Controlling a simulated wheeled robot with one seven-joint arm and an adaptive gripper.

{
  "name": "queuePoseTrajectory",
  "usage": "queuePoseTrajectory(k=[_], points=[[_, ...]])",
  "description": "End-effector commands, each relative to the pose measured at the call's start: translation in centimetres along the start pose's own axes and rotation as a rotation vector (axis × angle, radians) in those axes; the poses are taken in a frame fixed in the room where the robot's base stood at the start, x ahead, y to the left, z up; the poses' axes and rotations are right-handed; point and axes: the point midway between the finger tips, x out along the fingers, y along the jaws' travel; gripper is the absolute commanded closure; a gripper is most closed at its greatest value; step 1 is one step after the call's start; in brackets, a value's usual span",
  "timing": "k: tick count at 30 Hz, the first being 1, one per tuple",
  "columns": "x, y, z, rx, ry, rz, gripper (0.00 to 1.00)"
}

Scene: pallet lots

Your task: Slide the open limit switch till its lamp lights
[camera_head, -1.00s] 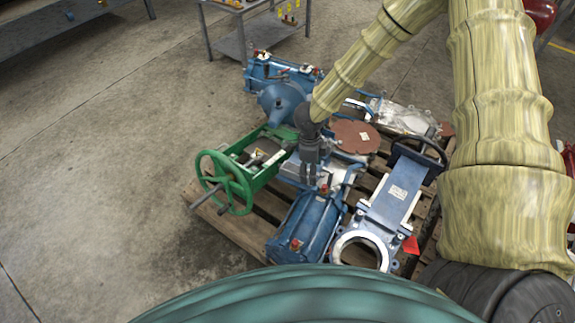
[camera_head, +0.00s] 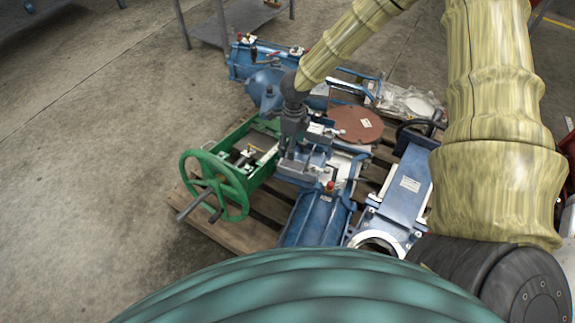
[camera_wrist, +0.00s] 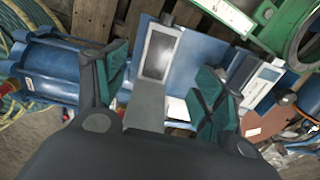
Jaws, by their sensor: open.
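My gripper (camera_head: 294,150) is over the middle of the pallet, above a blue valve body (camera_head: 307,172). In the wrist view my gripper (camera_wrist: 163,92) is open, its green-padded fingers well apart. A grey block with a pale rectangular face (camera_wrist: 160,52) shows between and beyond the fingers, on a blue plate; I cannot tell if it touches them. A white-and-blue box (camera_wrist: 262,84) is on the right of that view. Which of these is the open limit switch is unclear. I can make out no lit lamp.
A green handwheel (camera_head: 215,185) stands left of my gripper. Blue cylinders (camera_head: 318,215), a brown round flange (camera_head: 355,124) and a blue gate valve (camera_head: 405,186) crowd the wooden pallet (camera_head: 208,228). Concrete floor (camera_head: 90,160) is clear on the left.

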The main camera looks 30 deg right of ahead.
Motion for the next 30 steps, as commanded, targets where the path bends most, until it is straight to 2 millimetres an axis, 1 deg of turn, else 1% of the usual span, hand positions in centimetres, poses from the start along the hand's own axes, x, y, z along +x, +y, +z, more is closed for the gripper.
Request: queuePoseTrajectory(k=[5,18,24,30], points=[[1.6,0.2,0.3,-0.006,0.003,0.001,0.3],[8.4,0.2,0.2,-0.007,0.003,0.001,0.3],[10.2,0.1,0.1,-0.003,0.001,0.0,0.3],[10.8,0.1,0.2,-0.003,0.0,0.001,0.3]])
